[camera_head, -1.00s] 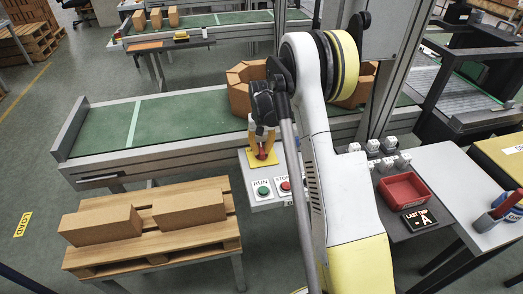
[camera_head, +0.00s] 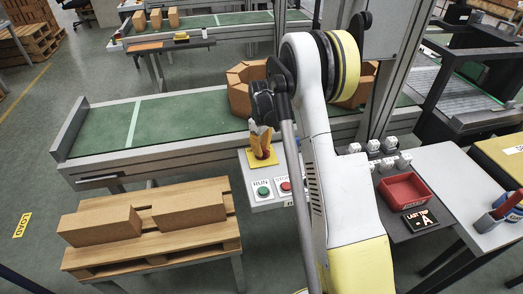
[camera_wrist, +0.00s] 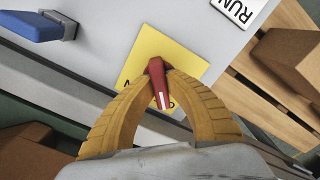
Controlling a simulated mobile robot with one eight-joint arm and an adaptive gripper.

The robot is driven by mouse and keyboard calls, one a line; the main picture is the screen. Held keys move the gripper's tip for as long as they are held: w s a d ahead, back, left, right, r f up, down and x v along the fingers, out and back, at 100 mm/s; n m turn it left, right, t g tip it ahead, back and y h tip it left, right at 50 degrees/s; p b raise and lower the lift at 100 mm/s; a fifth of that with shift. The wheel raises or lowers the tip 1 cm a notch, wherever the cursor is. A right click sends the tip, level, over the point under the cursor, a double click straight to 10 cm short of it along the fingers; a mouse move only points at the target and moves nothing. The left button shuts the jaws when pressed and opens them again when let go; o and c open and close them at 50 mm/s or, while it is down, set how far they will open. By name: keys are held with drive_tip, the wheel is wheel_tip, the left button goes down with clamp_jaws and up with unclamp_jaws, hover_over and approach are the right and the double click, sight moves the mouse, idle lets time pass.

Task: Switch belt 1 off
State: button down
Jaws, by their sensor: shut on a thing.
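In the wrist view, my gripper (camera_wrist: 159,76) has its two yellow ribbed fingers closed from both sides on a red switch handle (camera_wrist: 160,90). The handle has a white line and sits on a yellow plate (camera_wrist: 150,44), whose lettering is mostly hidden. In the head view, my gripper (camera_head: 262,150) points down over the same yellow plate (camera_head: 250,166) on the grey control box (camera_head: 246,181); the fingers mostly hide the handle. A green RUN button (camera_head: 264,192) and a red STOP button (camera_head: 286,187) are in front. The green belt (camera_head: 180,122) is behind the box.
A blue handle (camera_wrist: 35,27) shows in the wrist view. Cardboard boxes (camera_head: 188,205) lie on the pallet (camera_head: 150,247) at the left front. Brown hexagonal blocks (camera_head: 240,92) are on the belt behind my gripper. A red tray (camera_head: 404,190) stands right of my arm.

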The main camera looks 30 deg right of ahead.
sight(262, 148)
drive_tip(key=shift+n, duration=0.5)
drive_tip(key=c, duration=1.4)
unclamp_jaws()
wheel_tip(262, 148, up, 12)
